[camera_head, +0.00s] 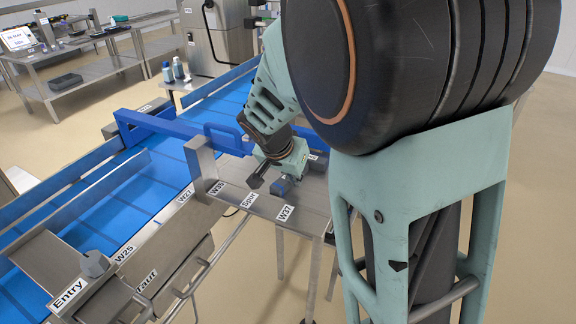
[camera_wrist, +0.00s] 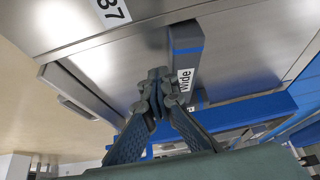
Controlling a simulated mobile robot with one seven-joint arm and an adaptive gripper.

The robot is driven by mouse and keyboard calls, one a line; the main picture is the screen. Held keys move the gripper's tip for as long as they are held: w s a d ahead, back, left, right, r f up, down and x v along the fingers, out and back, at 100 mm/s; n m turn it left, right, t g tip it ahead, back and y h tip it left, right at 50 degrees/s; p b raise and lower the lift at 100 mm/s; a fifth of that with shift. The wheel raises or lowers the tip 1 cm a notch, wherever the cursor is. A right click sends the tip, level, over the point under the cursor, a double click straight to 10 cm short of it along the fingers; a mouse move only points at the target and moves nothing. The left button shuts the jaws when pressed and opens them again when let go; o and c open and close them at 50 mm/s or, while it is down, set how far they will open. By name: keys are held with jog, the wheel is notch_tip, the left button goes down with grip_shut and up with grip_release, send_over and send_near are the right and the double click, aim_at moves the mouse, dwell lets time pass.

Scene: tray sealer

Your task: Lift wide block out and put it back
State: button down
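The wide block (camera_wrist: 186,52) is a long dark grey bar with a blue stripe and a white "Wide" label. It lies on a metal surface (camera_wrist: 235,55) in the wrist view. My gripper (camera_wrist: 156,85) has its fingertips together, just left of the block in that view. I see nothing clearly held between them; whether a finger touches the block cannot be told. In the head view my gripper (camera_head: 257,181) is low over the metal side table, and a small blue-grey piece (camera_head: 283,187), probably the block, shows beside it.
The metal side table (camera_head: 315,222) carries labels, among them W37 (camera_head: 286,213). A blue conveyor (camera_head: 100,218) with a blue rail (camera_head: 160,124) runs alongside. An upright metal plate (camera_head: 201,163) stands at the table's left. Bottles (camera_head: 178,69) stand farther back.

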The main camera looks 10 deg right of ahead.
jog(key=shift+s+d+r+b, duration=0.1)
jog(key=shift+s+d+b, duration=0.15)
jog(key=shift+s, duration=0.3)
jog(key=shift+s+d+r+b, duration=0.15)
jog(key=shift+s+b, duration=0.15)
jog(key=shift+s, duration=0.3)
jog(key=shift+s+d+r+b, duration=0.15)
jog(key=shift+s+b, duration=0.1)
jog(key=shift+s, duration=0.3)
jog(key=shift+s+d+r+b, duration=0.15)
jog(key=shift+s+b, duration=0.1)
jog(key=shift+s, duration=0.3)
jog(key=shift+s+d+f+b, duration=0.1)
jog(key=shift+s+d+b, duration=0.15)
jog(key=shift+s, duration=0.35)
jog(key=shift+s+d+r+b, duration=0.1)
jog(key=shift+s+b, duration=0.2)
jog(key=shift+s, duration=0.25)
dwell(0.3)
jog(key=c, duration=2.2)
grip_release()
jog(key=shift+c, duration=0.2)
jog(key=c, duration=0.3)
notch_tip(320, 180, up, 7)
jog(key=p, duration=0.4)
